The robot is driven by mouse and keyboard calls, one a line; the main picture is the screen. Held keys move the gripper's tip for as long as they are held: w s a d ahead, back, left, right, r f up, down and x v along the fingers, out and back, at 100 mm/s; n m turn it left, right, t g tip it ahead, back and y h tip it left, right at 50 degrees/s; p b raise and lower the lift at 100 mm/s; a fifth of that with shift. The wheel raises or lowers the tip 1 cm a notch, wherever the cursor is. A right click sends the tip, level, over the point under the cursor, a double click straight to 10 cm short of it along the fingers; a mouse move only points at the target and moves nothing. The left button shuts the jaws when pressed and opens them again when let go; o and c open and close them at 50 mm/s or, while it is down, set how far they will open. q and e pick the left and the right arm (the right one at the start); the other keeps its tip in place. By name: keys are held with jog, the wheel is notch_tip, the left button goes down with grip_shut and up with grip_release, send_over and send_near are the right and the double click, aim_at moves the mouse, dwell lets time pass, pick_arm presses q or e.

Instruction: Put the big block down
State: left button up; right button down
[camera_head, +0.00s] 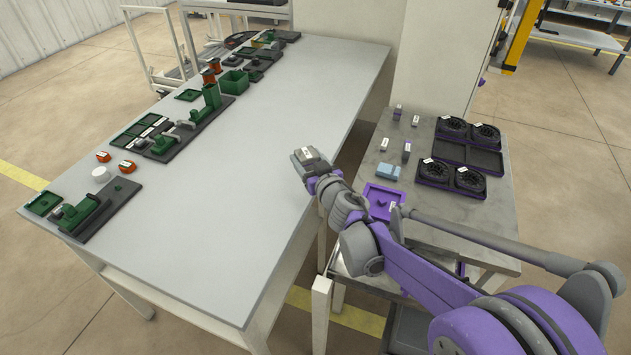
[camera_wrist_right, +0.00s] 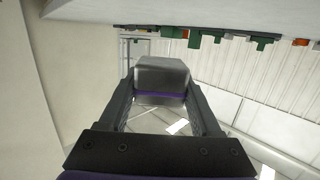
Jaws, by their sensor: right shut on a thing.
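My right gripper (camera_head: 307,160) is above the right edge of the long light table. It is shut on a grey block (camera_head: 304,153) with a pale label on top. In the right wrist view the block (camera_wrist_right: 161,80) is grey with a purple band and sits between the two dark fingers of my right gripper (camera_wrist_right: 160,92). The block is held clear of the floor seen behind it. Whether its underside touches the tabletop is hard to tell. My left gripper is out of view.
The long table (camera_head: 240,180) has a wide bare middle; green and dark fixtures (camera_head: 208,100) line its left side. The grey side table (camera_head: 455,215) holds several small blocks, a light blue block (camera_head: 388,171), a purple tray (camera_head: 383,202) and black trays with round parts (camera_head: 470,178).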

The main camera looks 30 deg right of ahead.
notch_tip(320, 180, down, 3)
jog(key=shift+r, duration=0.15)
jog(key=shift+f+b, duration=0.6)
jog(key=shift+f, duration=1.45)
jog(key=shift+f, duration=0.15)
jog(key=shift+c, duration=0.4)
grip_release()
